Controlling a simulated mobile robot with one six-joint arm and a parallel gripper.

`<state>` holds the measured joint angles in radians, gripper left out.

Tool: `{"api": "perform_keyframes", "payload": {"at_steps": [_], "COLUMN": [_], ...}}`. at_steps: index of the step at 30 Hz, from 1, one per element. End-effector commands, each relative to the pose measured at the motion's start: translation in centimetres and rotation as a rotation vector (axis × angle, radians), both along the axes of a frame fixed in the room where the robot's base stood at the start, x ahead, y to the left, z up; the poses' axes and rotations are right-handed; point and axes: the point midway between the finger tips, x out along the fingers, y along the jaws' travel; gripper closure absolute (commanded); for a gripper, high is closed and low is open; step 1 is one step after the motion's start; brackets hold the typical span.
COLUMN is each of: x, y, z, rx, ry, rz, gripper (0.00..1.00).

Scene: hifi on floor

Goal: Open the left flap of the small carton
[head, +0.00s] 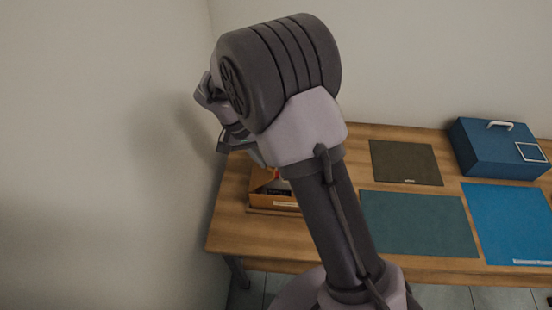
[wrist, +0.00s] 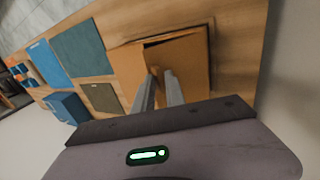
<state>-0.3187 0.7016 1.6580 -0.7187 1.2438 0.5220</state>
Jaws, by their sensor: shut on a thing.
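The small carton (head: 262,186) is an orange-brown box near the left end of the wooden table, partly hidden behind my arm in the head view. In the wrist view the carton (wrist: 192,62) fills the upper middle, with a dark gap along its upper edge. My gripper (wrist: 161,72) has its two grey fingers over the carton, close together. It is shut on a thin brown part that looks like a carton flap. Which flap it is, I cannot tell for sure. In the head view the fingertips are hidden by my arm.
A blue box (head: 497,148) with a handle stands at the table's back right. A dark mat (head: 405,162), a teal mat (head: 418,224) and a bright blue mat (head: 508,222) lie flat. A wall is close on the left.

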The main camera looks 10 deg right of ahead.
Motion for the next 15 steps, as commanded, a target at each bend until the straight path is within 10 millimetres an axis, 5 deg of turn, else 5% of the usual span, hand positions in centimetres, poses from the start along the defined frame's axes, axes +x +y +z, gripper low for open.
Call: {"api": "perform_keyframes", "payload": {"at_steps": [15], "x": [0.8], "y": [3.9], "z": [-0.1], "rx": [0.007], "ry": [0.008], "rz": [0.008], "gripper": [1.0]}}
